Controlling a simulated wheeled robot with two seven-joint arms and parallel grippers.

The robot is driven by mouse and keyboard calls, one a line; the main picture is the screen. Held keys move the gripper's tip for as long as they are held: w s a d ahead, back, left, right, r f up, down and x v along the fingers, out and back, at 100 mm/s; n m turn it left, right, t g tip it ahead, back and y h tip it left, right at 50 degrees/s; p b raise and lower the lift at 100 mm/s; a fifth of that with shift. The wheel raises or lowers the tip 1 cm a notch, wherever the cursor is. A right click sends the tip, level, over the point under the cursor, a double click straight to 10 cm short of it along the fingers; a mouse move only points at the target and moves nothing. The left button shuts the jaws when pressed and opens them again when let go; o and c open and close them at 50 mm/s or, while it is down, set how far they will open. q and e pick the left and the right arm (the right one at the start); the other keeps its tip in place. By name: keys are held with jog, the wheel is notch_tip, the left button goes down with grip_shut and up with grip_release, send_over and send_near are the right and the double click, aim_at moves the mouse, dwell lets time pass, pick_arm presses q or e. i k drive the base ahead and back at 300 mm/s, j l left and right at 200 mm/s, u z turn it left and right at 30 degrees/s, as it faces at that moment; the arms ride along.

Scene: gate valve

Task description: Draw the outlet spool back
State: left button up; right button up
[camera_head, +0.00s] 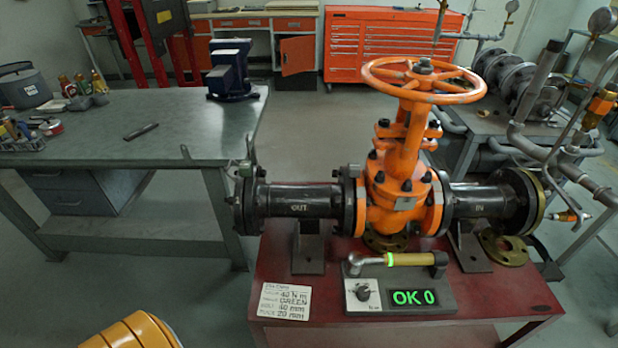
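The outlet spool (285,200) is a black flanged pipe marked OUT, lying level to the left of the orange gate valve (400,185). Its right flange (348,202) stands close against the valve's left orange flange; I cannot tell whether a thin gap lies between them. Its left flange (241,203) is at the outer end. A support (308,248) stands under the spool. The inlet spool (480,200), marked IN, joins the valve on the right. The valve has a large orange handwheel on top. Neither of my grippers shows.
The red bench (400,318) carries a torque tool (400,259) above a box reading OK 0 and a handwritten card (284,300). A grey workbench (140,160) with a vise (232,72) stands left. Pipework stands at right.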

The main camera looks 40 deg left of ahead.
aim_at(308, 203)
jog(key=u, duration=0.95)
